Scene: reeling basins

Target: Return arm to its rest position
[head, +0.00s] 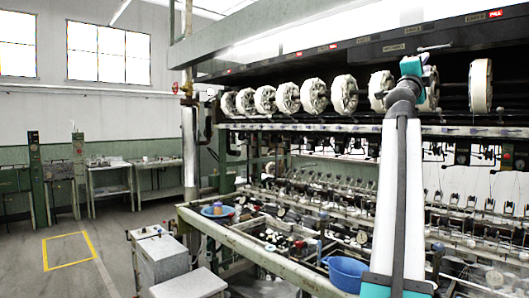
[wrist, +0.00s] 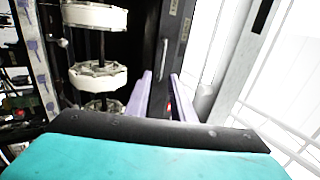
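My arm rises on the right of the head view, in front of the reeling machine (head: 300,130), with its teal wrist end (head: 412,68) up by the row of white reels. In the wrist view my gripper (wrist: 163,88) shows two pale lavender fingers set apart, with nothing held between them. Beyond them is the dark upper housing of the machine. The fingertips are too small to make out in the head view.
White reels (head: 344,94) line the machine close to my wrist; several also show at the left of the wrist view (wrist: 97,77). Below are a blue basin (head: 346,272) and a grey cabinet (head: 160,258). Open floor with a yellow outline (head: 68,251) lies at left.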

